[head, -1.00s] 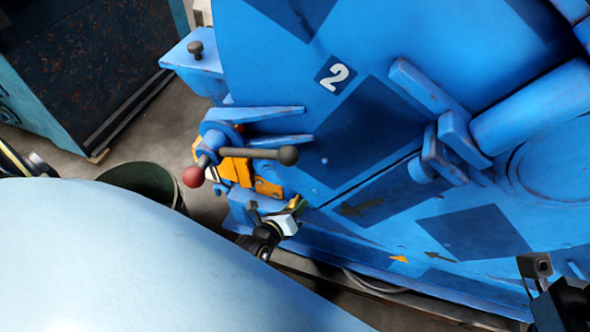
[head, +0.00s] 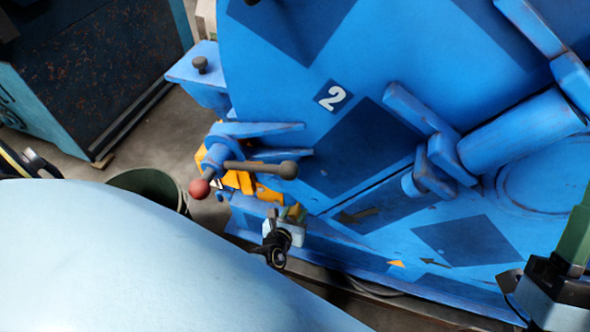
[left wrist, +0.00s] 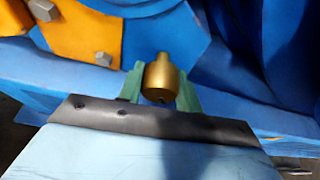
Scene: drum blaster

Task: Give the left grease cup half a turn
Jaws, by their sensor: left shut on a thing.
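The left grease cup (left wrist: 161,78) is a small brass-coloured cylinder with a narrower top, seen in the left wrist view. It sits between the two green fingers of my left gripper (left wrist: 160,88), which is shut on it. In the head view my left gripper (head: 293,213) is low on the blue drum's left side, below the red-ended handle; the cup is hardly visible there. My right gripper (head: 577,235) shows only in part at the lower right edge, with a green finger pointing up. Its opening cannot be made out.
The blue drum (head: 335,150) with a number 2 plate (head: 333,96) fills the right. A handle with a red knob (head: 199,189) and a dark knob (head: 289,170) juts out above my left gripper. A dark green bin (head: 150,185) stands on the floor at left.

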